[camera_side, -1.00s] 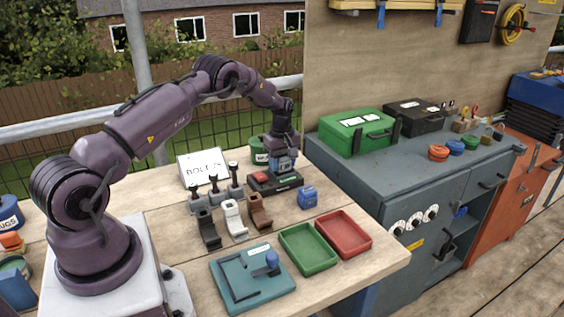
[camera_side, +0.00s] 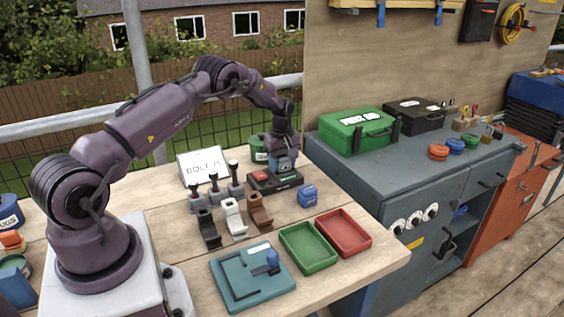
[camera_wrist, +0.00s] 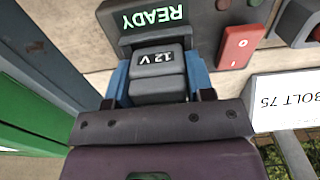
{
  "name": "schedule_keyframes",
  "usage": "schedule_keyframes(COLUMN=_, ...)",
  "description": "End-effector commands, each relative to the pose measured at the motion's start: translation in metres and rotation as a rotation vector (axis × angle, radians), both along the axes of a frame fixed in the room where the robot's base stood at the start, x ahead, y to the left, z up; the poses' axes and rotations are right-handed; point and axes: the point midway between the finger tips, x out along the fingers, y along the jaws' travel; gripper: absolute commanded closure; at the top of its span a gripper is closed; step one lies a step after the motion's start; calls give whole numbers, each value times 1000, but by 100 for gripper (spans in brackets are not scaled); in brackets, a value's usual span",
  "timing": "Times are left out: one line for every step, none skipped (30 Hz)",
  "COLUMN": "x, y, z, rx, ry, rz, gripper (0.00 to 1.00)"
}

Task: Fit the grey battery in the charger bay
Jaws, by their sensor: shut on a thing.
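A grey battery marked 12 V (camera_wrist: 158,64) sits between the blue fingers of my gripper (camera_wrist: 160,80) in the wrist view. My gripper is shut on it. The black charger (camera_wrist: 130,20) is just beyond the battery, with a green READY display (camera_wrist: 152,17) and a red switch (camera_wrist: 236,45). The battery's far end meets the charger's bay; I cannot tell how deep it sits. In the side view my gripper (camera_side: 284,165) points down over the charger (camera_side: 262,187), and the fingers hide most of the battery.
A blue block (camera_side: 307,196) stands on the table right of the charger. Three small lever stands (camera_side: 214,195), dark, white and brown holders (camera_side: 233,219), a green tray (camera_side: 308,262), a red tray (camera_side: 344,247) and a teal plate (camera_side: 240,293) lie in front. A white sign (camera_side: 203,166) stands behind.

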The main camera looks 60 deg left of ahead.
Motion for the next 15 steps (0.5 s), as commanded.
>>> schedule_keyframes(x=0, y=0, z=-4, rx=3, ry=-3, rz=0, gripper=81)
schedule_keyframes(x=0, y=0, z=-4, rx=3, ry=-3, rz=0, gripper=81)
schedule_keyframes(x=0, y=0, z=-4, rx=2, ry=-3, rz=0, gripper=81)
schedule_keyframes(x=0, y=0, z=-4, rx=2, ry=-3, rz=0, gripper=81)
schedule_keyframes(x=0, y=0, z=-5, rx=2, ry=-2, rz=0, gripper=81)
schedule_keyframes(x=0, y=0, z=-5, rx=2, ry=-2, rz=0, gripper=81)
schedule_keyframes(x=0, y=0, z=-5, rx=1, ry=-2, rz=0, gripper=81)
schedule_keyframes(x=0, y=0, z=-6, rx=1, ry=-2, rz=0, gripper=81)
schedule_keyframes(x=0, y=0, z=-6, rx=1, ry=-2, rz=0, gripper=81)
schedule_keyframes(x=0, y=0, z=-7, rx=1, ry=-1, rz=0, gripper=81)
schedule_keyframes(x=0, y=0, z=-7, rx=1, ry=-1, rz=0, gripper=81)
schedule_keyframes(x=-1, y=0, z=-8, rx=1, ry=-1, rz=0, gripper=81)
schedule_keyframes(x=-1, y=-1, z=-8, rx=1, ry=-1, rz=0, gripper=81)
schedule_keyframes(x=-1, y=-1, z=-9, rx=1, ry=-1, rz=0, gripper=81)
schedule_keyframes(x=-1, y=-1, z=-9, rx=1, ry=-1, rz=0, gripper=81)
